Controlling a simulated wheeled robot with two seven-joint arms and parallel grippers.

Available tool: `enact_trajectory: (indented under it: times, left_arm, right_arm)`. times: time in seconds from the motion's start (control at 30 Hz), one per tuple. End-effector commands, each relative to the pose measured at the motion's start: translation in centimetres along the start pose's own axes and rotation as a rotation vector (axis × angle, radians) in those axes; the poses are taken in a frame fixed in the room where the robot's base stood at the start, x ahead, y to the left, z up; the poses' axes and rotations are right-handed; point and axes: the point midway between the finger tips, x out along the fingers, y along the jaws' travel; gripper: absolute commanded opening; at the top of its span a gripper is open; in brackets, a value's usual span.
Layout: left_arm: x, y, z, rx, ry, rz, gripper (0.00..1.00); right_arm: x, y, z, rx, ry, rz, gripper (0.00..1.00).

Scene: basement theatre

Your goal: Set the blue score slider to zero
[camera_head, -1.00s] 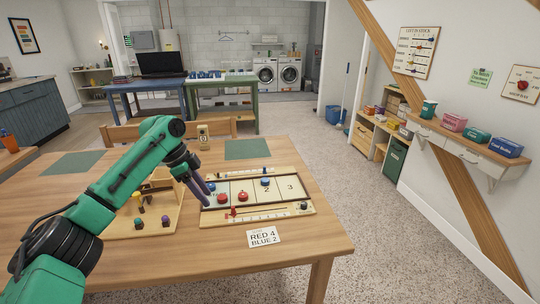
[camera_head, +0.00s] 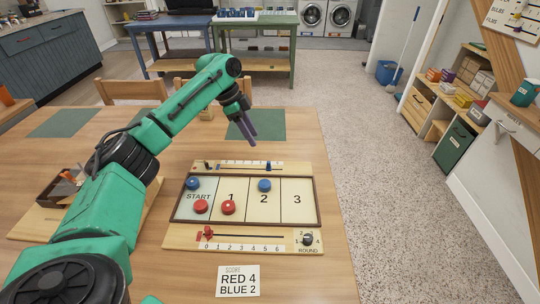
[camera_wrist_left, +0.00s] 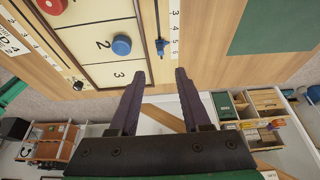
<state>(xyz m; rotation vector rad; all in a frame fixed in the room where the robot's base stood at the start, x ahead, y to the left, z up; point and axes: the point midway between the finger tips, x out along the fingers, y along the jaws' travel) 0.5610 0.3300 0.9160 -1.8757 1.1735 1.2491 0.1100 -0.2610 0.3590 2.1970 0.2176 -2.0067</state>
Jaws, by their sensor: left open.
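The blue score slider (camera_head: 268,167) sits towards the right end of the far score strip (camera_head: 238,167) on the game board (camera_head: 315,200). In the left wrist view the blue slider (camera_wrist_left: 160,46) is beside the strip's higher numbers, around 5. My left gripper (camera_head: 250,139) is open and empty, above the table just beyond the far strip, a little left of the slider. In the left wrist view its two fingers (camera_wrist_left: 159,80) are apart, and the slider shows beyond them. My right gripper is not in view.
A red slider (camera_head: 208,234) is on the near strip. Blue and red pucks lie on the board, one blue puck (camera_head: 264,185) near the far strip. A card reading RED 4, BLUE 2 (camera_head: 238,281) lies in front. A green mat (camera_head: 262,124) lies behind, with bare table around.

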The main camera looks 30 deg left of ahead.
Motion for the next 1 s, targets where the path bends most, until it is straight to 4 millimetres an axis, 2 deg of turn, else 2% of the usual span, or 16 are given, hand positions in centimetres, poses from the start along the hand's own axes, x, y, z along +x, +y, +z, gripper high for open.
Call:
enact_trajectory:
  times: [0.17,0.3,0.4,0.53,0.77,0.83,0.9,1.0]
  left_arm:
    - [4.9,0.1,0.0,0.000,-0.002,0.005,0.47]
    - [8.5,0.1,-0.1,-0.001,-0.001,0.005,0.47]
    - [10.4,0.1,-0.1,0.000,0.000,0.004,0.47]
    - [11.7,0.1,-0.1,0.000,0.001,0.001,0.47]
    - [11.9,0.0,0.0,0.000,0.000,0.001,0.47]
    - [11.9,0.0,0.0,0.000,0.000,0.001,0.28]
    - [11.8,0.0,0.0,0.000,0.000,0.001,0.02]
    - [11.8,0.0,0.0,0.000,0.000,0.001,0.00]
  right_arm:
    - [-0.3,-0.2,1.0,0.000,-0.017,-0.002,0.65]
    - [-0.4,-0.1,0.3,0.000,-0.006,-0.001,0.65]
    - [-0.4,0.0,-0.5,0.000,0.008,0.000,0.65]
    - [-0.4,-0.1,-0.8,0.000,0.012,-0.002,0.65]
    - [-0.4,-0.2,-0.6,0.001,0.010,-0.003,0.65]
    - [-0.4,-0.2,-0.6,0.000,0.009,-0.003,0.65]
    - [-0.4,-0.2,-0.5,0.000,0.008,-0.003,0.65]
    - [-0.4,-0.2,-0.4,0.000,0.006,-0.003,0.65]
